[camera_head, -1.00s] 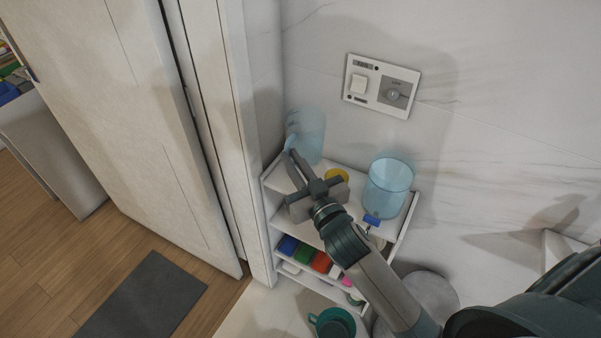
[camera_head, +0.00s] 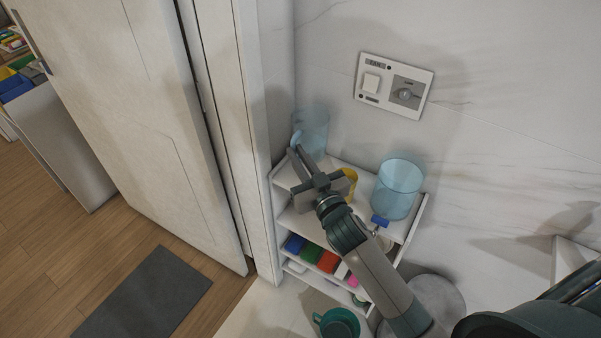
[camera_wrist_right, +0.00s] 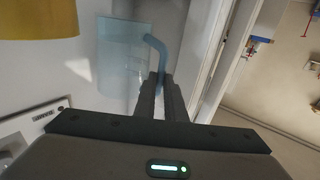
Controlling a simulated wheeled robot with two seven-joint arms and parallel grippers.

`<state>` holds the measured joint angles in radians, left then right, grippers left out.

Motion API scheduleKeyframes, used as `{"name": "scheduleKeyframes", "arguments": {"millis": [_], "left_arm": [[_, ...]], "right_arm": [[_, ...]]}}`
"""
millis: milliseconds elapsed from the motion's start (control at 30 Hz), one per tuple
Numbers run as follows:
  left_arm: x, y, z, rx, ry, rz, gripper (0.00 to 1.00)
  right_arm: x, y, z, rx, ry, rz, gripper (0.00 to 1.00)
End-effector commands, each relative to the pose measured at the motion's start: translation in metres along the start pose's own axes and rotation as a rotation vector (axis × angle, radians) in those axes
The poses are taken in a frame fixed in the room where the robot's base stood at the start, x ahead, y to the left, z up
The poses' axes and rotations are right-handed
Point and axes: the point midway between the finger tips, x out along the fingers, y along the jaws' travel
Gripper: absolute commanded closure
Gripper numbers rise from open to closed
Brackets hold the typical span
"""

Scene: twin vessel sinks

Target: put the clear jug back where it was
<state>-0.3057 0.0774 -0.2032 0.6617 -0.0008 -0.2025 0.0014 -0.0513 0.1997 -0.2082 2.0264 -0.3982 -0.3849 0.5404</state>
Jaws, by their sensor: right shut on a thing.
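The clear jug (camera_head: 314,130) is a pale blue see-through vessel at the back left of the white shelf unit's top, by the corner of the wall. It also shows in the right wrist view (camera_wrist_right: 118,62), with its curved blue handle (camera_wrist_right: 157,48) toward my fingers. My right gripper (camera_head: 296,156) is shut on the handle; its two fingers (camera_wrist_right: 160,98) close around the handle's lower end in the right wrist view. Whether the jug's base touches the shelf top is hard to tell. My left gripper is not in view.
On the white shelf unit's top (camera_head: 347,165), a second blue clear container (camera_head: 398,188) stands at the right and a yellow item (camera_head: 349,183) stands between, partly behind my gripper. Coloured boxes (camera_head: 328,261) fill a lower shelf. A teal mug (camera_head: 338,324) is below. A wall switch panel (camera_head: 394,85) is above.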

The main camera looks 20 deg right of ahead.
Motion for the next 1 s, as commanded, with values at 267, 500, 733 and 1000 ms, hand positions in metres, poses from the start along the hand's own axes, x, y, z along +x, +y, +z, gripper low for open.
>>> {"name": "scheduleKeyframes", "arguments": {"millis": [267,500,733,1000], "left_arm": [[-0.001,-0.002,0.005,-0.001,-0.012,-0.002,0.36],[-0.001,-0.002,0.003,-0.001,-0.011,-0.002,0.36],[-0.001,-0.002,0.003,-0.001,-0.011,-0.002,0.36],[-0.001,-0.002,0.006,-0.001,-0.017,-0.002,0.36]], "right_arm": [[-0.001,0.000,0.028,0.000,0.002,0.001,1.00],[-0.001,0.000,0.029,-0.001,0.004,0.000,1.00],[-0.001,0.000,0.040,-0.002,0.000,0.001,1.00],[-0.002,-0.001,0.066,-0.001,0.002,0.000,1.00]]}}
